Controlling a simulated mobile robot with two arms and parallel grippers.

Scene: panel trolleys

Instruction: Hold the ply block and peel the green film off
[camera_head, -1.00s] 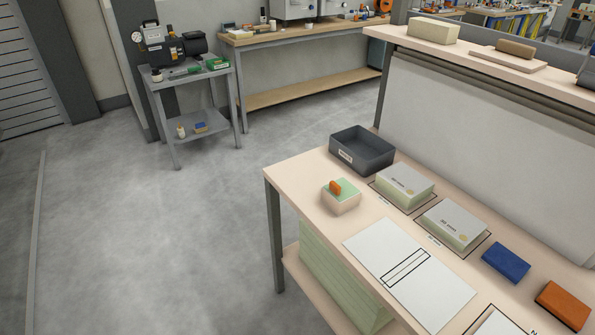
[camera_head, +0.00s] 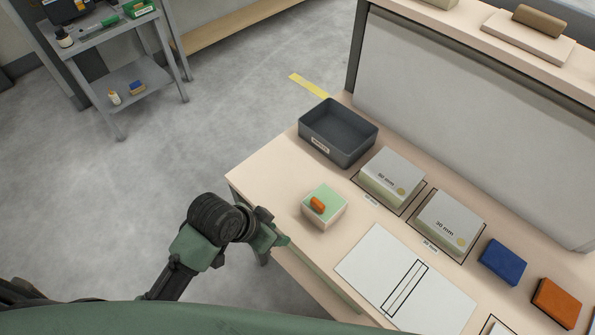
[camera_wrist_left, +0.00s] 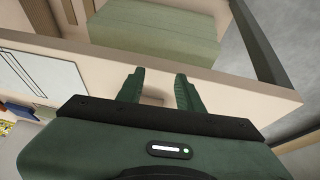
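The ply block (camera_head: 322,213) stands near the left end of the bench top in the head view. Green film (camera_head: 328,192) covers its top, with an orange tab (camera_head: 318,205) standing on it. My left gripper (camera_head: 284,241) is just off the bench's left edge, to the lower left of the block and apart from it. In the left wrist view its two green fingers (camera_wrist_left: 161,85) are spread with nothing between them, in front of the bench edge. The block does not show in that view. My right gripper is not in view.
A dark grey bin (camera_head: 338,134) stands behind the block. Two labelled stacks (camera_head: 392,174) (camera_head: 448,220) sit to its right. A white sheet (camera_head: 370,262), a blue block (camera_head: 503,261) and an orange block (camera_head: 556,302) lie nearer the front. A grey trolley (camera_head: 140,88) stands at the upper left.

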